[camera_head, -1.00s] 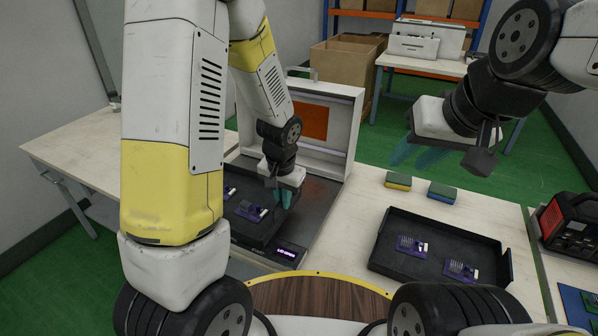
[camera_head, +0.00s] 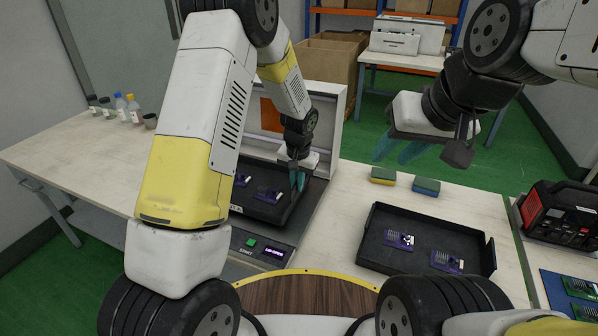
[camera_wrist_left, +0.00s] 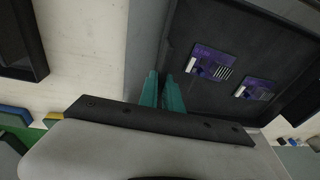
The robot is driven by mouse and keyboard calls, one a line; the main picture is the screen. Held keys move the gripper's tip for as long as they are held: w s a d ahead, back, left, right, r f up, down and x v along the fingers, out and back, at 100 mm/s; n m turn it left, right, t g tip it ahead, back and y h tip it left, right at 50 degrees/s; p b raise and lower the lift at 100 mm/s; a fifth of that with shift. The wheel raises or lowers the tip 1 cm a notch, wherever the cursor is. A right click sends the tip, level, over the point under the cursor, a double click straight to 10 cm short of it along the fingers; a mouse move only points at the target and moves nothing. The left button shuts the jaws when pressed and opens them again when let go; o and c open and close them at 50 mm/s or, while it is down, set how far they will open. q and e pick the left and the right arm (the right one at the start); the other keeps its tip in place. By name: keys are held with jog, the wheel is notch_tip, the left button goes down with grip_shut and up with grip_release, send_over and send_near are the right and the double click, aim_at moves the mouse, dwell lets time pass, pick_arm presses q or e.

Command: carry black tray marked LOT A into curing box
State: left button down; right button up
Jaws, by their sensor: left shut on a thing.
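A black tray (camera_head: 262,212) with purple circuit boards is at the curing box, over its dark base. A small pale label (camera_head: 236,209) shows on its front wall, too small to read. My left gripper (camera_head: 297,182) is shut on the tray's right wall; its teal fingers (camera_wrist_left: 162,92) meet that wall in the left wrist view. The curing box (camera_head: 338,120) has its white lid raised at the back. A green START button (camera_head: 251,242) and a lit display (camera_head: 273,252) are at its front. I cannot tell whether the tray touches the base. My right gripper (camera_head: 398,150) hangs open and empty above the floor beyond the table.
A second black tray (camera_head: 372,262) with purple boards lies on the table to the right. Two sponges (camera_head: 383,175) (camera_head: 426,187) lie behind it. Bottles (camera_head: 122,107) stand at the far left. A red and black device (camera_head: 560,213) stands at the right. Bare table lies between box and second tray.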

pick_arm(q)
jog(key=shift+f, duration=0.65)
jog(key=c, duration=1.5)
grip_release()
jog(key=shift+c, duration=0.2)
jog(key=s+a+r+n+t+h, duration=0.15)
jog(key=s+r, duration=0.25)
jog(key=r, duration=0.7)
jog(key=s+a+r+g+y, duration=0.1)
jog(key=s+a+r, duration=0.2)
jog(key=r, duration=0.7)
jog(key=s+a+r+n+t+h, duration=0.1)
jog(key=s+r, duration=0.4)
jog(key=s, duration=0.5)
jog(key=s+a+r+n+t+h, duration=0.1)
jog(key=s+a+r, duration=0.3)
jog(key=s, duration=0.6)
jog(key=shift+s+a+r+t, duration=0.25)
jog(key=shift+a+r+t, duration=0.15)
jog(key=shift+a+t, duration=0.4)
